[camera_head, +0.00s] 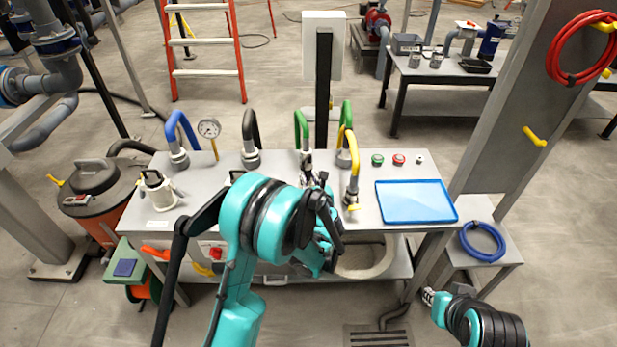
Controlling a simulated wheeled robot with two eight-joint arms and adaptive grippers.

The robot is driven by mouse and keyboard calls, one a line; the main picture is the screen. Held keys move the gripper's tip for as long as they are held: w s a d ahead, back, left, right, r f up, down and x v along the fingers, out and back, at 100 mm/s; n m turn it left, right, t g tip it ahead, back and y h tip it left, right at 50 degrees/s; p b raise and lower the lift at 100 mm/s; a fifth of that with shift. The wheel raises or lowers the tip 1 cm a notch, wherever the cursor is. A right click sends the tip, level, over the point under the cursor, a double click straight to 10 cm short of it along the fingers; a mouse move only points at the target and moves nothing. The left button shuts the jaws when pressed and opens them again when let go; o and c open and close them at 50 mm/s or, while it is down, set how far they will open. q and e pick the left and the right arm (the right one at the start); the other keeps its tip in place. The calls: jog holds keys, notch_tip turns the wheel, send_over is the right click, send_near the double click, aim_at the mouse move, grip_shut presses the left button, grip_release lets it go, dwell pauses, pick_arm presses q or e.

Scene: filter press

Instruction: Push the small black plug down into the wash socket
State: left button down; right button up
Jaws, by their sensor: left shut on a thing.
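My left arm rises in front of the grey bench (215,175), and its wrist hides part of the bench middle. My left gripper (316,182) is at the bench top, close to the thin green hose (301,125) and left of the yellow hose end (352,187). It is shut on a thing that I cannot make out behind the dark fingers. I cannot pick out the small black plug or the wash socket; the wrist covers that area. My right arm shows at the lower right, with its gripper end (437,303) low beside the bench, too unclear to read.
A blue tray (417,217) lies on the bench's right side, near a green button (377,159) and a red button (399,159). A blue hose (172,125), a gauge (209,128) and a white canister (157,192) stand at left. A grey post (515,110) rises at right.

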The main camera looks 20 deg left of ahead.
pick_arm(q)
jog(key=shift+f+b, duration=0.75)
jog(key=shift+f, duration=0.4)
jog(key=c, duration=1.3)
grip_release()
jog(key=shift+c, duration=0.2)
